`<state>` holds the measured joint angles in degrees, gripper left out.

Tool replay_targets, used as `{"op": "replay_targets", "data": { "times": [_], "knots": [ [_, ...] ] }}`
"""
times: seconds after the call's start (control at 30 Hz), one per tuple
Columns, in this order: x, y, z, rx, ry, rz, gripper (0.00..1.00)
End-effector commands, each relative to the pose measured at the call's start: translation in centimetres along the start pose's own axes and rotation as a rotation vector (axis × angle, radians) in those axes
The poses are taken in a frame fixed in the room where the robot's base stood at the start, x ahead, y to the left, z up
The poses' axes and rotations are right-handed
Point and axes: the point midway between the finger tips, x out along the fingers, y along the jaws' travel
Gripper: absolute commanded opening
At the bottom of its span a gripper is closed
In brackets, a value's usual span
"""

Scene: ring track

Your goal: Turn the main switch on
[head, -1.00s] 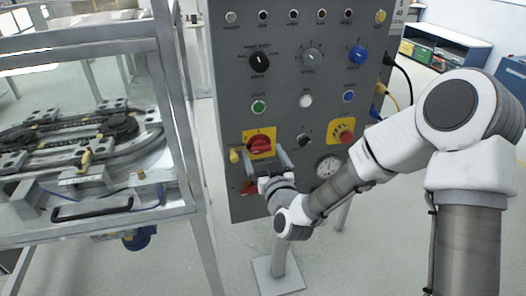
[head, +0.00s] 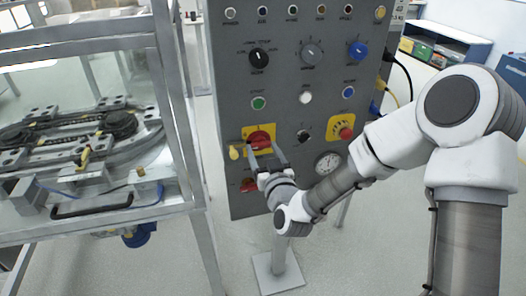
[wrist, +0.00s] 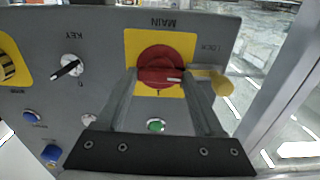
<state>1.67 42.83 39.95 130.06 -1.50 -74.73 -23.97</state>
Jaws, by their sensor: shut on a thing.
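The main switch (head: 259,138) is a red rotary knob on a yellow plate, low on the left of the grey control panel. It also shows in the wrist view (wrist: 162,60), which is upside down, with the word MAIN on the panel by its plate. My gripper (head: 264,149) has its fingers on either side of the red knob. In the wrist view my gripper (wrist: 161,76) is shut on it. A small light mark shows on the knob's face beside the right finger. The fingertips partly cover the knob's edges.
A yellow padlock-like piece (wrist: 222,84) hangs close beside the switch. A glass-sided track enclosure (head: 180,110) stands close on the left.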

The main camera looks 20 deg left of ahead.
Motion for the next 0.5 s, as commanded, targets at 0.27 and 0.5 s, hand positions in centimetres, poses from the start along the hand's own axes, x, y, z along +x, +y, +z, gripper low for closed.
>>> {"op": "replay_targets", "data": {
  "times": [0.27, 0.5],
  "knots": [
    [0.03, 0.03, 0.19, 0.149, 0.004, 0.001, 0.14],
    [0.02, 0.05, 0.23, 0.366, 0.004, 0.000, 0.14]
  ]
}}
